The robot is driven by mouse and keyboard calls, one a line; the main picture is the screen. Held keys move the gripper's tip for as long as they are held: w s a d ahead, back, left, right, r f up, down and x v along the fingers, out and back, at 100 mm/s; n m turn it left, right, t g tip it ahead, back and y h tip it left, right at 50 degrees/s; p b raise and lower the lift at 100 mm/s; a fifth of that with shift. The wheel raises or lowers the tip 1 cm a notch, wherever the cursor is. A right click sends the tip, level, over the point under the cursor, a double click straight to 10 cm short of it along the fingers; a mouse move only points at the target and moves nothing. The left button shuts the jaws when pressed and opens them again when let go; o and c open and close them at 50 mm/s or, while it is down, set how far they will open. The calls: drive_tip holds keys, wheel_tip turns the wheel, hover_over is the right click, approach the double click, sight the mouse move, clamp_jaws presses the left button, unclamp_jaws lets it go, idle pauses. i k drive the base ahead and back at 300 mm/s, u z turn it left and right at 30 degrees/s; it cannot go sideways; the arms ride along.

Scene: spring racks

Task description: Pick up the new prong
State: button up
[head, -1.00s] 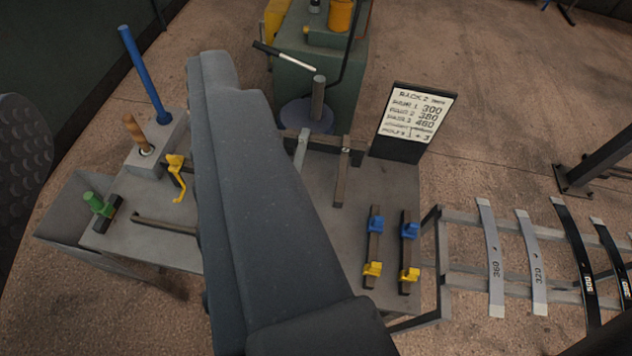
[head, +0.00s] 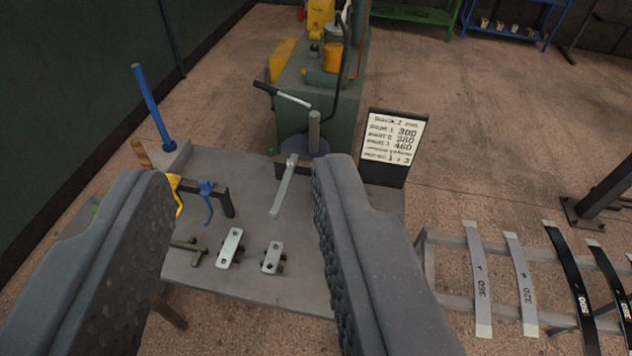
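My gripper (head: 242,175) is open and empty, its two dark grey fingers spread over the grey worktable (head: 225,168). Between the fingers, a light grey bar (head: 283,188) lies on the table, its far end at a dark block. It may be the new prong, but I cannot tell for sure. Nearer are two pale plates with holes (head: 230,247) (head: 271,257) and a dark rod-like piece (head: 188,246). A yellow hook (head: 176,196) and a blue hook (head: 208,200) are by a dark bracket near the left finger. The right finger hides the table's right part.
A green machine (head: 333,95) stands behind the table, with a dark post (head: 314,132) in front. A sign board (head: 391,140) is at the table's back right. A rack with several leaf springs (head: 475,270) stands right. A blue upright rod (head: 152,105) rises at back left.

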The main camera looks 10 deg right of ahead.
sight(291, 163)
drive_tip(key=z, duration=0.1)
drive_tip(key=i, duration=1)
drive_tip(key=u, duration=0.05)
